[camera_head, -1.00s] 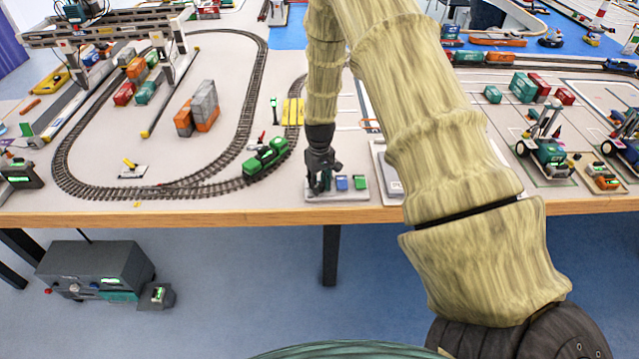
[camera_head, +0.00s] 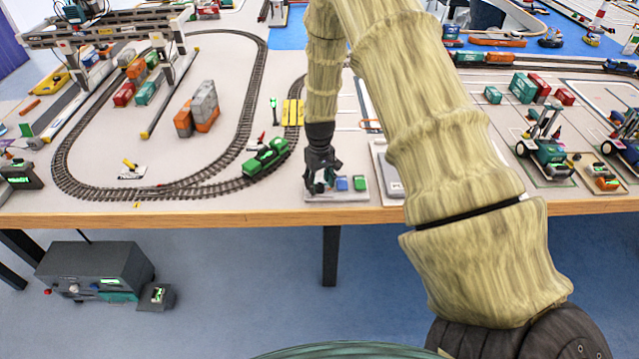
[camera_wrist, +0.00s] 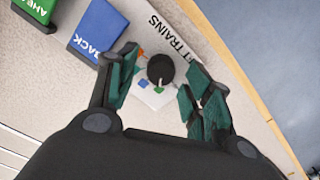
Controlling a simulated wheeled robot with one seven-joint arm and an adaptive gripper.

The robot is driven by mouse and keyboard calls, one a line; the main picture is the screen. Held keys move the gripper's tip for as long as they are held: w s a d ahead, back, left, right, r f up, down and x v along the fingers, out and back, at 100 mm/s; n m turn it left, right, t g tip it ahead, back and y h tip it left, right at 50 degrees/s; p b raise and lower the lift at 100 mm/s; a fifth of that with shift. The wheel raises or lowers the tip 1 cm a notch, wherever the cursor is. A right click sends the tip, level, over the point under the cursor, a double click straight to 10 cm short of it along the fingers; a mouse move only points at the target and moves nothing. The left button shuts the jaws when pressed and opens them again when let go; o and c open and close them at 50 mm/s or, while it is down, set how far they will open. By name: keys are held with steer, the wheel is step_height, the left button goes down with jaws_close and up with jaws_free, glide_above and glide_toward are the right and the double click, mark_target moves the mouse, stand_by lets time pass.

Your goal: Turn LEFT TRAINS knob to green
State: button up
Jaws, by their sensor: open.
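The LEFT TRAINS panel (camera_head: 350,196) is a light plate at the table's front edge; in the wrist view the lettering "T TRAINS" shows on the plate (camera_wrist: 152,38). The black round knob (camera_wrist: 160,69) has a light pointer mark and small orange, blue and green marks around it. The green mark (camera_wrist: 158,89) lies at its lower side, near the pointer mark. My gripper (camera_wrist: 158,92) is open, with one finger on each side of the knob, apart from it. In the head view my gripper (camera_head: 320,188) covers the knob.
A blue BACK button (camera_wrist: 97,30) and a green AHEAD button (camera_wrist: 40,8) sit beside the knob on the panel. A green locomotive (camera_head: 265,157) stands on the track to the left. The table's wooden front edge (camera_head: 230,217) is close.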

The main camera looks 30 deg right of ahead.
mark_target(320, 185)
step_height(320, 185, up, 11)
steer(key=shift+r, duration=0.15)
stand_by(0.4)
stand_by(0.4)
